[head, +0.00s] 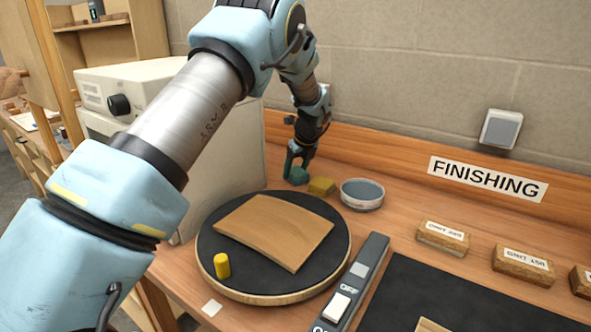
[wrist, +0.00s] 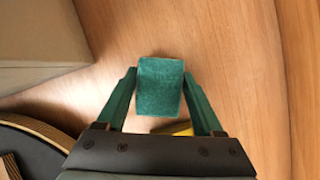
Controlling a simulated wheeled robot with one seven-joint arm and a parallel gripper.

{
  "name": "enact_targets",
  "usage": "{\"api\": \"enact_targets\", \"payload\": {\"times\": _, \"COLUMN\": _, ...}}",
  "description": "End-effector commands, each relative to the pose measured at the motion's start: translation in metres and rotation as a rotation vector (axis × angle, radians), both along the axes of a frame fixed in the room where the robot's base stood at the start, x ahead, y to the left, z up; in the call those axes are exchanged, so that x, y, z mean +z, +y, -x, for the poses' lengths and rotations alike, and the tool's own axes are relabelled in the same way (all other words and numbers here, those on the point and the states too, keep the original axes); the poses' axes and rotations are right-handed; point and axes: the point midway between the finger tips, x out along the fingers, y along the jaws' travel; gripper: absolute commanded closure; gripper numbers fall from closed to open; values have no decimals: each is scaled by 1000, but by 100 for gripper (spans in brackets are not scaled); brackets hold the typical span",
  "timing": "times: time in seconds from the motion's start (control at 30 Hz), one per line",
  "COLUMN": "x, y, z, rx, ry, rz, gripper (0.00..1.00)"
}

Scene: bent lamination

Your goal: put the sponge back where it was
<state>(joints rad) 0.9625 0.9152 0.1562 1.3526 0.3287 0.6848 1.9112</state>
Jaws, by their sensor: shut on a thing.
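My gripper (head: 296,163) is at the back of the bench, left of the dish. In the wrist view its two green fingers (wrist: 160,92) are shut on a teal-green sponge (wrist: 160,86), one finger on each side. The sponge shows in the head view as a small green shape (head: 298,177) low at the fingers. It is at or close above the wooden bench top; I cannot tell whether it touches. A yellow block (head: 321,187) lies just right of it, and a yellow edge (wrist: 176,129) shows behind the sponge in the wrist view.
A round dish (head: 362,194) with grey-blue contents stands right of the yellow block. A black turntable (head: 215,255) holds a curved wooden sheet (head: 275,230) and a yellow cylinder (head: 222,265). A beige machine (head: 235,150) stands left. Labelled grit blocks (head: 443,238) lie right.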

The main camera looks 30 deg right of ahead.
Motion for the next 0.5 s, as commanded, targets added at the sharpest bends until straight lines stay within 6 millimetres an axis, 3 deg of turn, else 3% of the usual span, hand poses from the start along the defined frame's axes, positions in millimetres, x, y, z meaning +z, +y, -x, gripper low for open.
{"api": "enact_targets", "payload": {"times": 0.1, "x": -3, "y": 0, "z": 0, "rx": 0, "ry": 0, "rz": -1, "gripper": 76}}
{"api": "enact_targets", "payload": {"times": 0.13, "x": -3, "y": 0, "z": 0, "rx": 0, "ry": 0, "rz": 0, "gripper": 29}}
{"api": "enact_targets", "payload": {"times": 0.37, "x": -2, "y": 0, "z": 0, "rx": 0, "ry": 0, "rz": 0, "gripper": 3}}
{"api": "enact_targets", "payload": {"times": 0.5, "x": -2, "y": 0, "z": 0, "rx": 0, "ry": 0, "rz": 0, "gripper": 1}}
